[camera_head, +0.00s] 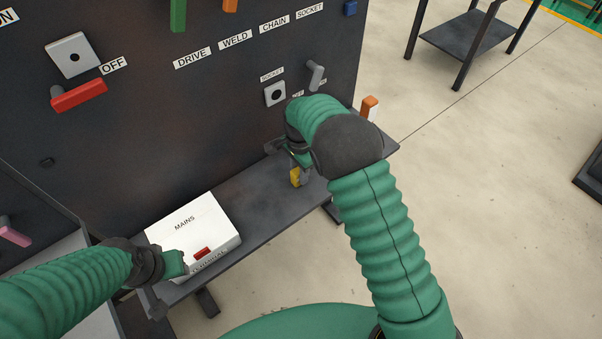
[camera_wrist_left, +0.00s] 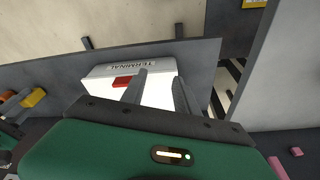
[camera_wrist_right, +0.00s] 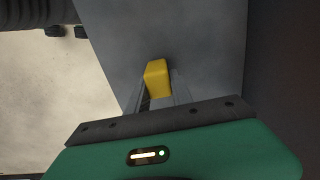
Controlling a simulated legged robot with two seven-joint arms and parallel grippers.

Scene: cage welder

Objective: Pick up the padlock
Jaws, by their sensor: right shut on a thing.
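The padlock (camera_head: 295,178) has a yellow body and shows just below my right gripper (camera_head: 301,168), over the right part of the shelf. It also shows in the right wrist view (camera_wrist_right: 157,78), between the fingers of my right gripper (camera_wrist_right: 157,92). The right gripper is shut on it. I cannot tell whether the padlock touches the shelf. My left gripper (camera_wrist_left: 158,82) is open, its fingers apart over the white box. In the head view, my left gripper's fingers are mostly hidden near the box's front edge.
The upright panel behind carries a red handle (camera_head: 79,95), a grey socket (camera_head: 275,93) and a grey lever (camera_head: 315,75). An orange handle (camera_head: 369,106) stands at the shelf's right end.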

